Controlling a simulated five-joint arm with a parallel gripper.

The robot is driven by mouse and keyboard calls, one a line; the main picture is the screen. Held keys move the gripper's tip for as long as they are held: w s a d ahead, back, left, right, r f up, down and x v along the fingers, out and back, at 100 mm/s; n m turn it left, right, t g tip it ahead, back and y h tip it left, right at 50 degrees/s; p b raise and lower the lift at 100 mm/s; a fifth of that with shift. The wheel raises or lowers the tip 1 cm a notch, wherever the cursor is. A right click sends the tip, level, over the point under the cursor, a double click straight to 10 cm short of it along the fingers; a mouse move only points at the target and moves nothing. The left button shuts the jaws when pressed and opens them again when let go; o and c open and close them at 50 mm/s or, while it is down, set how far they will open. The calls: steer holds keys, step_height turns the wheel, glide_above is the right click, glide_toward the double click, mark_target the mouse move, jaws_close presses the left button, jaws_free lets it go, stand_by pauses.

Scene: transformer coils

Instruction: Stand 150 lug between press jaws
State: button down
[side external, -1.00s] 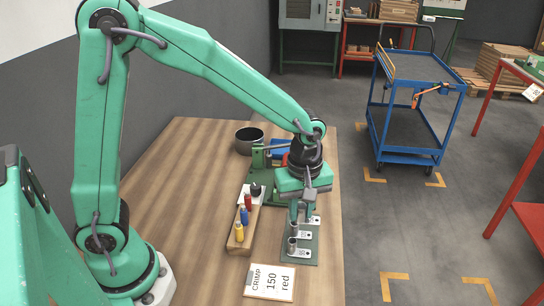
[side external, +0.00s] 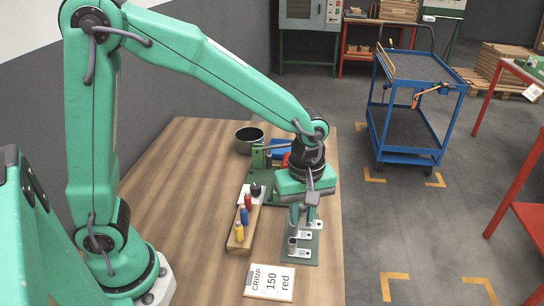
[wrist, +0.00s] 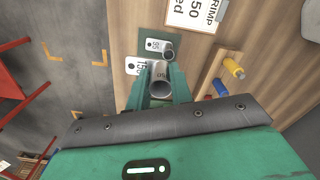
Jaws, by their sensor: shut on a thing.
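My gripper (wrist: 158,98) is shut on a grey metal lug (wrist: 161,82), whose round barrel mouth faces the wrist camera; its printed marking is too small to read surely. In the side view my gripper (side external: 294,226) is low over the green lug mat, and I cannot tell whether the held lug is clear of it. Another lug (wrist: 168,53) stands on the mat beside a white label (wrist: 156,45); it also shows in the side view (side external: 293,244). The green press (side external: 258,158) is behind my gripper, its jaws mostly hidden.
A card reading CRIMP 150 red (side external: 270,282) lies at the front. A wooden block (side external: 236,240) with red, blue and yellow handled pieces stands left of the mat (side external: 303,262). A dark round bowl (side external: 249,140) is at the back. The table's left part is clear.

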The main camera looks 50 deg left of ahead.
steer(key=shift+w+a, duration=0.1)
steer(key=shift+w, duration=0.05)
steer(key=w+a, duration=0.5)
steer(key=a, duration=0.4)
steer(key=w+a+r, duration=0.1)
steer(key=w+a, duration=0.5)
steer(key=a, duration=0.4)
steer(key=shift+r, duration=0.2)
steer(key=shift+f, duration=0.1)
steer(key=shift+f, duration=2.75)
steer(key=shift+f, duration=1.35)
steer(key=shift+r, duration=1.25)
